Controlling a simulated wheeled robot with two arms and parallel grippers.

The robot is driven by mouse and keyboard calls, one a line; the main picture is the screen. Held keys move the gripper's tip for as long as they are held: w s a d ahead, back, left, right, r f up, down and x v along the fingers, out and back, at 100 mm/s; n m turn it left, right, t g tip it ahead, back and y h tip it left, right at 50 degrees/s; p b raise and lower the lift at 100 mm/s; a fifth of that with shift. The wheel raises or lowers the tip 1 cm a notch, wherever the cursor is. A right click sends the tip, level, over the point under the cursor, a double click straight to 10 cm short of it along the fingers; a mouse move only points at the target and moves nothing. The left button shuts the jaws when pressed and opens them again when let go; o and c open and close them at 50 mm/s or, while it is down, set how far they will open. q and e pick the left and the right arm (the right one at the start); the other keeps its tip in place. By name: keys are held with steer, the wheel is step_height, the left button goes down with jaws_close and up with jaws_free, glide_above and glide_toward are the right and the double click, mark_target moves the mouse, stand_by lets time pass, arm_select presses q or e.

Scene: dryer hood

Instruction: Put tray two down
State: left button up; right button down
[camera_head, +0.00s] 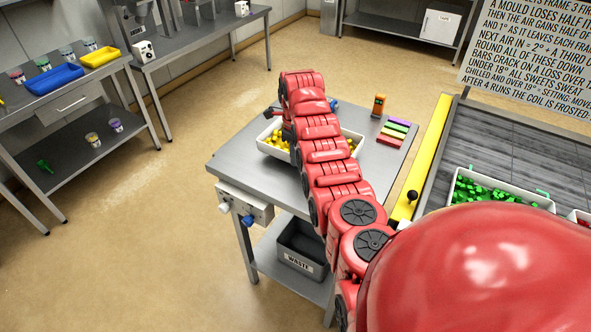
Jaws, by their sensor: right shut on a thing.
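A white tray (268,151) with yellow pieces in it is at the grey metal table, partly hidden behind my right arm. My right gripper (284,131) is at the back left part of this tray and is shut on it; its fingertips are mostly hidden by the arm. I cannot tell whether the tray touches the tabletop or hangs just above it. No tray number is readable. Another white tray (500,194) with green pieces lies on the dark slatted surface at the right. My left gripper is not in view.
The table (236,173) has bare top left of the tray. An orange device (379,104) and coloured bars (397,127) stand at its back right. A yellow rail (433,144) edges the slatted surface (520,140). A waste bin (297,250) sits on the lower shelf.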

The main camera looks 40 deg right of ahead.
step_height(320, 180, down, 2)
steer(key=shift+f+p, duration=0.15)
steer(key=shift+p, duration=0.55)
steer(key=shift+f, duration=0.5)
steer(key=c, duration=1)
jaws_free()
steer(key=shift+s, duration=0.1)
steer(key=shift+f, duration=0.1)
